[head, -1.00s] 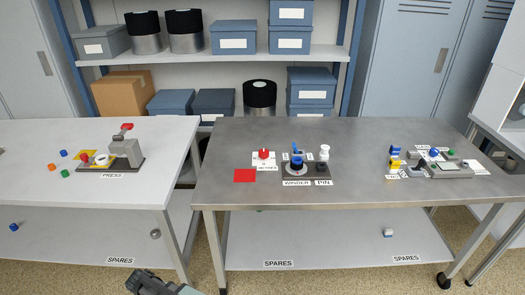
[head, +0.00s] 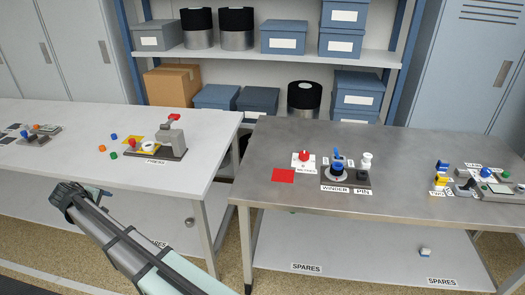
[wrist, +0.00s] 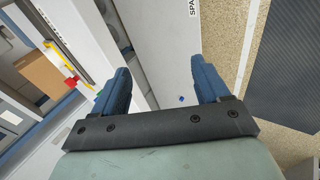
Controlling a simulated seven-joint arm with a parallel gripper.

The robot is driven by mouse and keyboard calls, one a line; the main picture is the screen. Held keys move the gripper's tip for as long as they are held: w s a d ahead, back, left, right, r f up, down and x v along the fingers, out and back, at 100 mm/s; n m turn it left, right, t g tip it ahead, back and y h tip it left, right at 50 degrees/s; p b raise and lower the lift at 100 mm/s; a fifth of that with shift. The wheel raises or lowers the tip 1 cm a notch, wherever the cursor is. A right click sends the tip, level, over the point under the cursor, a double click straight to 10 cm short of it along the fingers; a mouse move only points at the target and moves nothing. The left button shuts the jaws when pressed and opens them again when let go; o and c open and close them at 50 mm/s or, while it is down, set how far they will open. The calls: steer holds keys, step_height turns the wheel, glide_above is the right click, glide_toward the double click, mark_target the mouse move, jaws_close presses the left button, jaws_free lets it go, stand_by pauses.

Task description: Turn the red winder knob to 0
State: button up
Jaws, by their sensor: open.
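The red knob (head: 304,155) sits on a small white plate (head: 296,165) on the grey metal table. Its pointer reading is too small to tell. Beside it on the right stands the winder (head: 337,171), a dark base with a blue-topped round part, labelled WINDER. My gripper (head: 68,196) is at the left in the head view, in front of the white table and well away from the knob. In the wrist view my gripper (wrist: 163,85) shows its two blue fingers wide apart with nothing between them. The red winder knob is not in the wrist view.
A red square (head: 283,175) lies left of the winder, and a white pin (head: 366,160) stands right of it. The white table (head: 210,168) holds a press (head: 170,140) and several small coloured blocks. A gap separates the two tables.

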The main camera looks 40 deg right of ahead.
steer(key=w+d+r+m, duration=0.2)
steer(key=w+r, duration=0.4)
steer(key=r, duration=0.6)
steer(key=s+d+r+m+g+h, duration=0.15)
steer(key=d+m, duration=0.65)
steer(key=d, duration=1.2)
steer(key=s+d+m+g, duration=0.25)
steer(key=d+m, duration=0.45)
steer(key=d, duration=1.3)
steer(key=m+g+y, duration=0.2)
steer(key=m+g, duration=0.2)
steer(key=m, duration=1.2)
glide_toward(304, 154)
steer(key=x, duration=0.8)
steer(key=shift+d+f, duration=0.15)
steer(key=shift+f, duration=0.2)
steer(key=c, duration=1)
